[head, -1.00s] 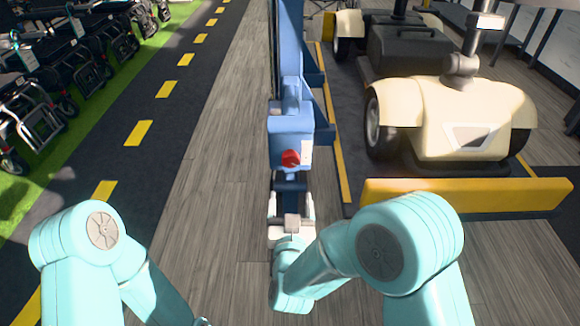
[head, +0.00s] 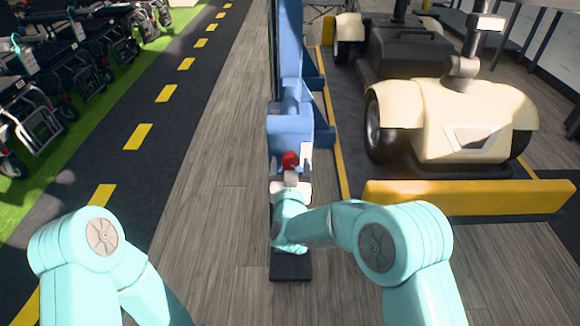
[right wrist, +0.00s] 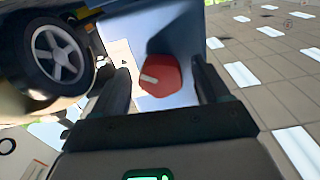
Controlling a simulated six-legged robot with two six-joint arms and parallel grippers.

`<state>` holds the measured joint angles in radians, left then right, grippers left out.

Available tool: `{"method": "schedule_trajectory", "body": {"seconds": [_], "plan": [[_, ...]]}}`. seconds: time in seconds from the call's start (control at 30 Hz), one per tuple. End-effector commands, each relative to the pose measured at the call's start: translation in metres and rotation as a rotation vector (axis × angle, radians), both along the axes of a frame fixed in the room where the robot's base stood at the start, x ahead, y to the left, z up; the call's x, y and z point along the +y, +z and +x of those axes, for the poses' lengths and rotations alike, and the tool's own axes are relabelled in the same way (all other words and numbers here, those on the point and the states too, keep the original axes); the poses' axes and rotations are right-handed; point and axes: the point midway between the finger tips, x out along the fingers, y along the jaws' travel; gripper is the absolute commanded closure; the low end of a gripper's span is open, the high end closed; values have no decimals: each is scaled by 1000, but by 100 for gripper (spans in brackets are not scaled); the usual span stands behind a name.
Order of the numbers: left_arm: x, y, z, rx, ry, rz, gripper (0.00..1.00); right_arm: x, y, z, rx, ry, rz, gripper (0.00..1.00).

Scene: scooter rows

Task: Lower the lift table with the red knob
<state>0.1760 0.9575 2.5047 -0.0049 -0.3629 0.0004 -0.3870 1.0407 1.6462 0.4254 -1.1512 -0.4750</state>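The red knob (head: 290,159) sits on the front of the blue lift column's control box (head: 290,127). In the right wrist view the knob (right wrist: 161,76) has a pale pointer mark on its face and lies between the two fingers. My right gripper (head: 291,172) is open just in front of the knob, its fingers (right wrist: 163,88) apart on either side. I see no finger touching the knob. The lift table (head: 385,198) carries a cream scooter (head: 465,115) behind its yellow front edge. My left gripper is out of view; only its arm shows at lower left.
Folded wheelchairs or scooters (head: 30,105) stand in a row on the green strip at left. A dark lane with yellow dashes (head: 137,137) runs beside them. The wooden floor (head: 215,150) left of the column is clear.

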Motion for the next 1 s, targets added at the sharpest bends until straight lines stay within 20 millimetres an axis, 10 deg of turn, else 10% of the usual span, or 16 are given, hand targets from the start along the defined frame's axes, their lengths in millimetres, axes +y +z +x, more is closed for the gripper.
{"method": "schedule_trajectory", "body": {"seconds": [0.17, 1.0], "plan": [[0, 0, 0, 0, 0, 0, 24, 0, 0, 0, 0, 0, 0, 81], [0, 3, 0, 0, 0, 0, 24, -2, 1, 0, -1, -1, -416, 80]]}}
